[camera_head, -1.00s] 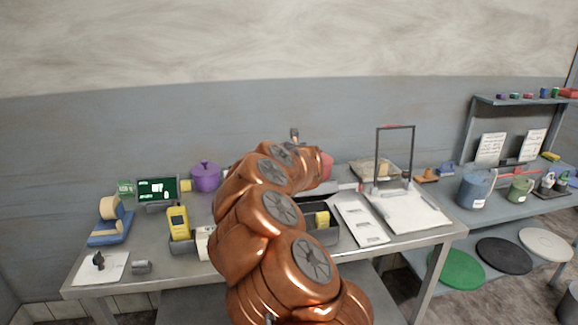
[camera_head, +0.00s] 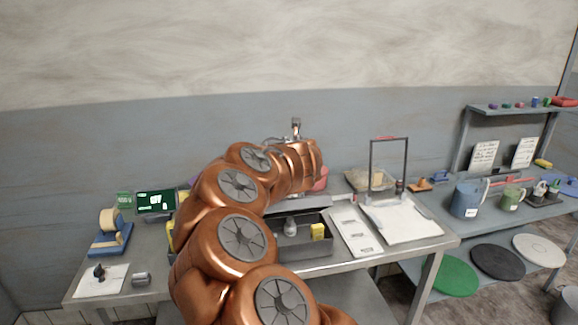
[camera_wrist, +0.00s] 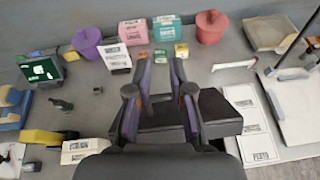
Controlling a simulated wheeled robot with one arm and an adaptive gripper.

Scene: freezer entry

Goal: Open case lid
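The dark grey case (camera_head: 285,258) stands on the bench in the head view, partly covered by my arm. Its inside shows a grey bottle-like item (camera_head: 291,228) and a yellow block (camera_head: 318,231). A grey panel, seemingly its lid (camera_head: 305,203), shows along the back edge; its exact tilt is unclear. In the wrist view a dark slab (camera_wrist: 218,108), apparently the lid, lies beside and below my gripper (camera_wrist: 162,68). The gripper's two fingers are apart with bench showing between the tips. Whether a finger touches the slab cannot be told. The gripper is hidden behind my arm in the head view.
White sheets (camera_head: 355,231) lie right of the case, near a board with an upright frame (camera_head: 405,223). A purple pot (camera_wrist: 87,43), small boxes (camera_wrist: 133,32) and a red pot (camera_wrist: 211,27) stand along the back. A tape dispenser (camera_head: 110,240) is at left.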

